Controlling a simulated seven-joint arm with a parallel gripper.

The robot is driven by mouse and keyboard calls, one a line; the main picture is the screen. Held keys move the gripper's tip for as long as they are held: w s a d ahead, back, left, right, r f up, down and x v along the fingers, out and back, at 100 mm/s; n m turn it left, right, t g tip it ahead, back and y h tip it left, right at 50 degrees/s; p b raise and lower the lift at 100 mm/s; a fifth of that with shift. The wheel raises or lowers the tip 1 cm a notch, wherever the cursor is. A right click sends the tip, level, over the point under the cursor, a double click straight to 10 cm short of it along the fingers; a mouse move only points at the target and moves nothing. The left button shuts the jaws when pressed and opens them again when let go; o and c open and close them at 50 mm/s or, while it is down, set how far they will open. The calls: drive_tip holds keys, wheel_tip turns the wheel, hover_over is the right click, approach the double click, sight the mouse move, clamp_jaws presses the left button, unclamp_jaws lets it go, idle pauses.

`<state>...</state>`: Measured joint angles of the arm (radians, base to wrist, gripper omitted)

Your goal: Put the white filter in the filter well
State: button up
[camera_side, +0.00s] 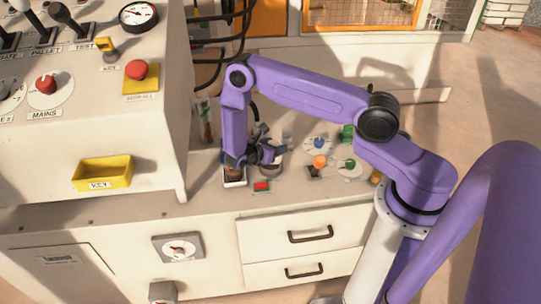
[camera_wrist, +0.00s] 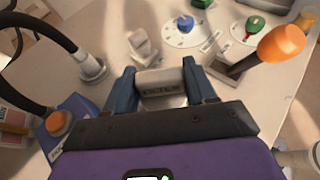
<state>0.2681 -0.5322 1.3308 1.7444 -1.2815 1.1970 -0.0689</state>
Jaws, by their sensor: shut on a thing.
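My gripper (camera_wrist: 160,86) is shut on the white filter (camera_wrist: 161,76), a pale block with a dark-lettered label on its near face. The filter sits between the two blue fingers in the wrist view. In the side view my gripper (camera_side: 266,154) is low over the worktop, to the right of the big control cabinet, and the filter cannot be made out clearly there. I cannot tell whether the filter touches anything below it. I cannot pick out the filter well; it may be hidden beneath my gripper.
A small grey-white fitting (camera_wrist: 143,46) stands just beyond the fingers. An orange-topped lever (camera_wrist: 281,43) and dials with blue (camera_wrist: 186,23) and green (camera_wrist: 254,24) knobs stand to the right. A black hose base (camera_wrist: 92,68) and a blue box (camera_wrist: 68,122) with an orange button are on the left.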

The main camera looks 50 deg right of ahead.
drive_tip(key=shift+w+d+f, duration=0.25)
drive_tip(key=shift+w+f, duration=0.55)
drive_tip(key=shift+f, duration=1.75)
drive_tip(key=o, duration=1.1)
drive_tip(key=shift+f, duration=0.15)
